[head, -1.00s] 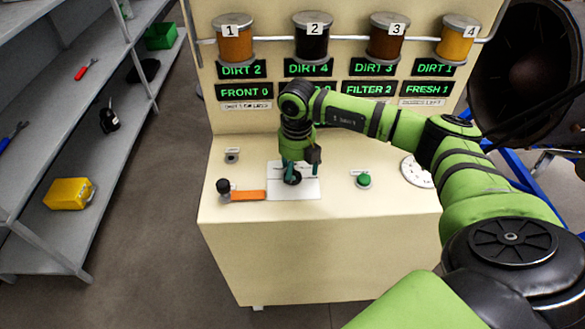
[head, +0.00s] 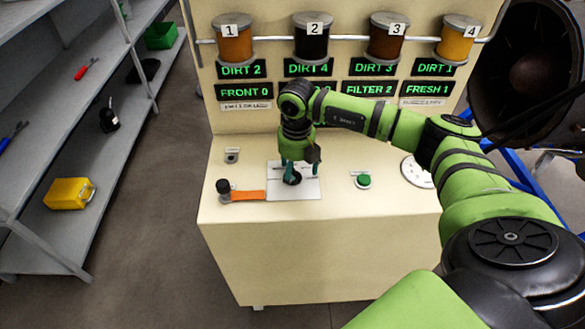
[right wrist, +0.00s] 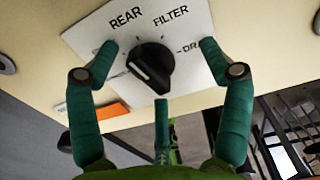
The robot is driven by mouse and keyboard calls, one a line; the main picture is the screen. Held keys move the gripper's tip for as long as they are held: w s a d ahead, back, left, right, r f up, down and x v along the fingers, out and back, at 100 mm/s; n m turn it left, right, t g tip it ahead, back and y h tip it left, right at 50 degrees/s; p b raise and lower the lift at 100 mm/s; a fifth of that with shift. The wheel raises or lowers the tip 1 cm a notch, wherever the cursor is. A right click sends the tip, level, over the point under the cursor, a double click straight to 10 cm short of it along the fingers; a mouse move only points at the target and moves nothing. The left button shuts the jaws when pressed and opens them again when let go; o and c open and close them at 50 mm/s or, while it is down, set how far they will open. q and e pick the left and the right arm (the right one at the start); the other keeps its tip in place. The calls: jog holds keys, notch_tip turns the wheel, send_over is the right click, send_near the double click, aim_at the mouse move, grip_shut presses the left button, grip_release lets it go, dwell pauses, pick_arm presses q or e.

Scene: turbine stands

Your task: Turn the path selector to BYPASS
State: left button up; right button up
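The path selector is a black knob (right wrist: 152,68) on a white plate (right wrist: 90,35) with the words REAR, FILTER and a partly hidden label starting "DR" in the right wrist view. The word BYPASS cannot be read. A pale line shows on the knob's lower left. My right gripper (right wrist: 157,50) is open, with one teal finger on each side of the knob and visible gaps between. In the head view the right gripper (head: 301,172) points down over the plate (head: 307,190) and partly hides the knob (head: 292,177). My left gripper is not in view.
On the cabinet top, an orange lever with a black ball (head: 245,195) lies left of the plate, and a green button (head: 363,181) and a white dial (head: 416,171) lie to the right. Numbered jars (head: 312,40) and green displays (head: 308,68) stand behind. Shelves (head: 60,210) are at left.

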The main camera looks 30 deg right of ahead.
jog(key=shift+r+p, duration=1.75)
jog(key=shift+r, duration=0.75)
